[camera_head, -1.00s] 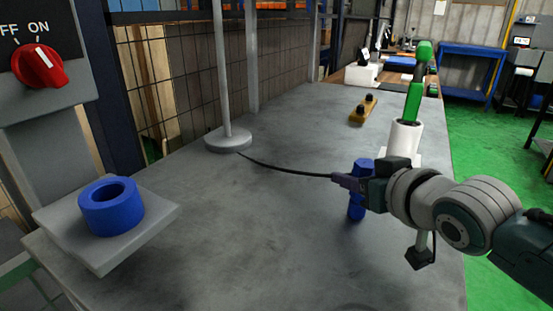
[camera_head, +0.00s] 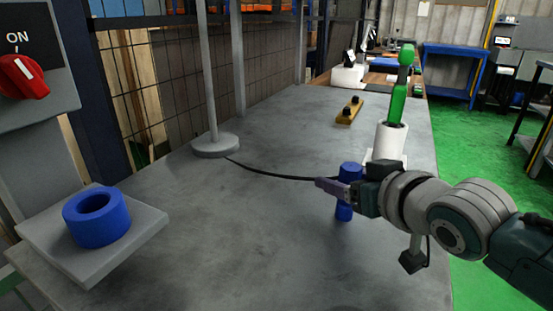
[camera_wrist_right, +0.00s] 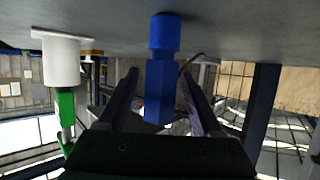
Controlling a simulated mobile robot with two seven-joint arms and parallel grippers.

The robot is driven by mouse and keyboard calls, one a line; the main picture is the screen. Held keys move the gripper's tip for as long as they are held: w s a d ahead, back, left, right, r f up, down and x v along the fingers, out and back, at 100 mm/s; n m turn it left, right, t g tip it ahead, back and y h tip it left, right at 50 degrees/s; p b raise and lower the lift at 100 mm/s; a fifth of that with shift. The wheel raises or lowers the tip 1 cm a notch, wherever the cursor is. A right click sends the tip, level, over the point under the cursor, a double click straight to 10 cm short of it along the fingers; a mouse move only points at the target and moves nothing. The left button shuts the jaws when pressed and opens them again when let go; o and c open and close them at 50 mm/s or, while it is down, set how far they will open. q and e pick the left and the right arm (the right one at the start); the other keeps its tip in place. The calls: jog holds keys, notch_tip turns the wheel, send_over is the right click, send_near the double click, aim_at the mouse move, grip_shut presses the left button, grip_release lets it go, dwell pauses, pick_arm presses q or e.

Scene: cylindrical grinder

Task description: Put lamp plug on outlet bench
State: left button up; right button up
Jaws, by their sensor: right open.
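The lamp's round grey base (camera_head: 215,145) and pole stand on the grey bench (camera_head: 250,235). A black cable (camera_head: 270,174) runs from the base to my right gripper (camera_head: 328,185); its far end is hidden there. A blue upright piece (camera_head: 345,208) is at the fingers. In the right wrist view, this blue piece (camera_wrist_right: 161,75), with a hexagonal body, is between the open fingers of my right gripper (camera_wrist_right: 158,82), with gaps on both sides. I cannot tell whether it is the lamp plug. A yellow-brown strip with two black knobs (camera_head: 348,112) lies further back; it may be the outlet. My left gripper is not seen.
A white cylinder holding a green tool (camera_head: 391,140) stands behind my right arm. A blue ring (camera_head: 96,217) sits on a grey plate (camera_head: 130,238) at left, below a red switch (camera_head: 22,77). The middle of the bench is clear.

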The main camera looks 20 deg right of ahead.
jog(key=d+p+v, duration=0.1)
jog(key=p+v, duration=0.2)
jog(key=v, duration=0.7)
jog(key=s+a+f+g, duration=0.1)
jog(key=s+a, duration=0.1)
jog(key=s+a+f+g, duration=0.1)
jog(key=s+a+g, duration=0.1)
jog(key=s, duration=0.1)
jog(key=s+a+f+n+g, duration=0.1)
jog(key=s, duration=0.1)
jog(key=shift+s+a+f+g+y, duration=0.2)
jog(key=shift+a+g+y, duration=0.1)
jog(key=shift+a+g, duration=0.1)
jog(key=s+a+g, duration=0.1)
jog(key=s, duration=0.2)
jog(key=s+a+n+g, duration=0.1)
jog(key=s+g, duration=0.1)
jog(key=s, duration=0.1)
jog(key=s+a+g, duration=0.1)
jog(key=s+a, duration=0.1)
jog(key=s, duration=0.2)
jog(key=shift+f+n+g+y, duration=0.2)
jog(key=shift+n+g+y, duration=0.1)
jog(key=shift+n+g, duration=0.1)
jog(key=shift+s, duration=0.15)
